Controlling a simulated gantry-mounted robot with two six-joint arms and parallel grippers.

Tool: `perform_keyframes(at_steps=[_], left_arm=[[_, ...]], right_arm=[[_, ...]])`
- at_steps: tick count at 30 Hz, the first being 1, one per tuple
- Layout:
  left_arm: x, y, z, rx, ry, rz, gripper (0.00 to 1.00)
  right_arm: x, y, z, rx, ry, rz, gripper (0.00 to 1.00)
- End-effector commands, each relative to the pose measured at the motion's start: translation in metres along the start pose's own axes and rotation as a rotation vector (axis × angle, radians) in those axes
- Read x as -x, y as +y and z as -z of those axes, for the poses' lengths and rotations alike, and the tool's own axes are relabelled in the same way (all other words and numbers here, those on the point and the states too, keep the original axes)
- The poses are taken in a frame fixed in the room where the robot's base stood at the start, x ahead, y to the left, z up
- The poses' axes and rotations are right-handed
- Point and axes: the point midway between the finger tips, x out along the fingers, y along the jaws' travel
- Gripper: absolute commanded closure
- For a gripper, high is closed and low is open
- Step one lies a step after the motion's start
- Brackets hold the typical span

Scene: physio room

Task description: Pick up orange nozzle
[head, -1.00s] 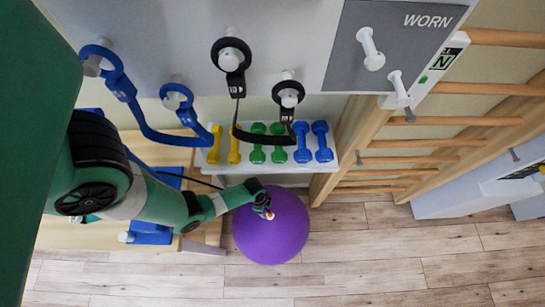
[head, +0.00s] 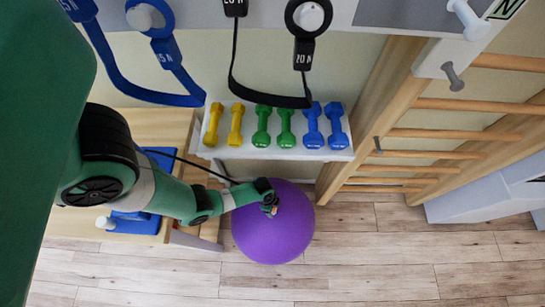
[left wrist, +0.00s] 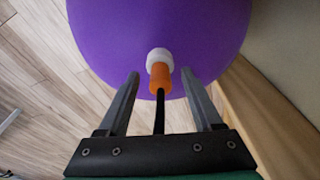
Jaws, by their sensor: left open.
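The orange nozzle (left wrist: 160,77) has a white tip and a thin black stem or hose below it. In the left wrist view it shows between the two fingers of my left gripper (left wrist: 159,73), in front of the purple ball. The fingers stand apart, with a gap on each side of the nozzle. In the head view my left gripper (head: 270,207) is over the purple ball (head: 270,238), and only a small orange spot shows at its tip. I cannot tell how deep the nozzle sits between the fingers. My right gripper is not in view.
A white shelf (head: 275,153) with yellow, green and blue dumbbells stands behind the ball. Resistance bands hang above it. Wooden wall bars (head: 455,132) rise at the right. A wooden bench (head: 160,128) with blue items is at the left. The wood floor (head: 400,265) in front is clear.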

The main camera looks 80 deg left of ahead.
Motion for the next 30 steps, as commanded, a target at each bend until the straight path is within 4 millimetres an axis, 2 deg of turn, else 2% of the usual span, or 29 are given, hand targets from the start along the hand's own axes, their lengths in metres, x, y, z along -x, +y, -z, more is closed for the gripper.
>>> perform_keyframes(at_steps=[6, 17, 30], left_arm=[[0.0003, -0.0003, 0.0006, 0.000, 0.001, 0.001, 0.35], [0.0003, -0.0003, 0.0005, 0.001, 0.001, 0.001, 1.00], [0.0063, -0.0005, 0.0015, 0.001, 0.001, 0.001, 1.00]], right_arm=[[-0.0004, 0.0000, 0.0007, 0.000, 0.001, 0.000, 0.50], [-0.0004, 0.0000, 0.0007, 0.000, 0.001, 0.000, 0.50], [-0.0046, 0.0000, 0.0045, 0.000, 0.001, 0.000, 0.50]])
